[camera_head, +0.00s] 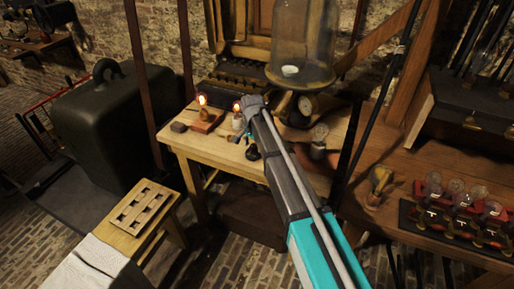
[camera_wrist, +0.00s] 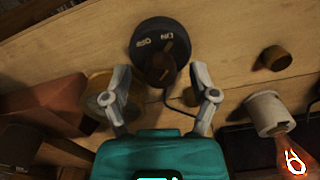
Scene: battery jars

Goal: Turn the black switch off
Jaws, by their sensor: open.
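The black switch (camera_wrist: 160,45) is a round black knob at the top middle of the wrist view, on a wooden surface. Its face carries upside-down "ON" and "OFF" lettering and a raised dark lever. A cable leads away from it. My gripper (camera_wrist: 161,74) is open, with one finger on each side of the switch's near edge. Nothing is held between the fingers, and I cannot tell whether either finger touches the switch. In the head view my gripper (camera_head: 242,136) is small and partly hidden over the wooden table (camera_head: 185,142).
A lit bulb (camera_wrist: 292,158) in a white holder (camera_wrist: 266,112) is right of my gripper in the wrist view. A brass cylinder (camera_wrist: 98,88) and reddish-brown block (camera_wrist: 48,103) are left. A glass bell (camera_head: 303,45) stands behind the arm in the head view.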

